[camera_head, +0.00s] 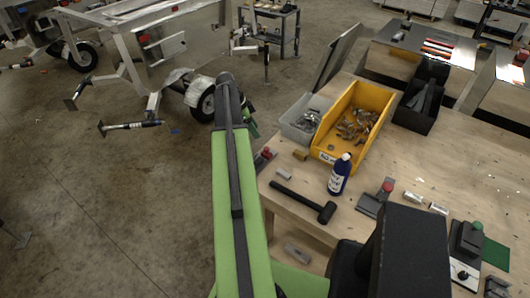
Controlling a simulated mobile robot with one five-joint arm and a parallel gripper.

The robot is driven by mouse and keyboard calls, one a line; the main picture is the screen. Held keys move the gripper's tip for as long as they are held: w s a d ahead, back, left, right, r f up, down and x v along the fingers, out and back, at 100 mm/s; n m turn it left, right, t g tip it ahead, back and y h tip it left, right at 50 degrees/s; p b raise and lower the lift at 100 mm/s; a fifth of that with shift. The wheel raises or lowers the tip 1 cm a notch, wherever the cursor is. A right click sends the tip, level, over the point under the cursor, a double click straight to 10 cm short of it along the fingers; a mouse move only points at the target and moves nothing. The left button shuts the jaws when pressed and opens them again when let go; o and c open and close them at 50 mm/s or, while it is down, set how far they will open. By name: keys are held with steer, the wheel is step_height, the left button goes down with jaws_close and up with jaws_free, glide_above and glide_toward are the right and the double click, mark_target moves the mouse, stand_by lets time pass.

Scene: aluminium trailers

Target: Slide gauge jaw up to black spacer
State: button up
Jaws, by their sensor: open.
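I cannot make out the gauge jaw or the black spacer for certain. A grey fixture with a red knob (375,202) sits on the wooden bench near its front. A dark fixture with a green knob (465,245) stands at the lower right, beside a green pad. Another small grey piece with a red top (264,157) is at the bench's left edge, partly hidden by my arm. My green and black arm reaches up through the middle of the view, left of the bench.
A trailer (145,45) stands behind. The floor at left is mostly clear.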

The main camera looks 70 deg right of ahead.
mark_target(267, 148)
steer(key=b+x, duration=0.9)
steer(key=x, duration=0.3)
steer(key=shift+w+f, duration=0.1)
steer(key=shift+w, duration=0.05)
jaws_close()
stand_by(0.8)
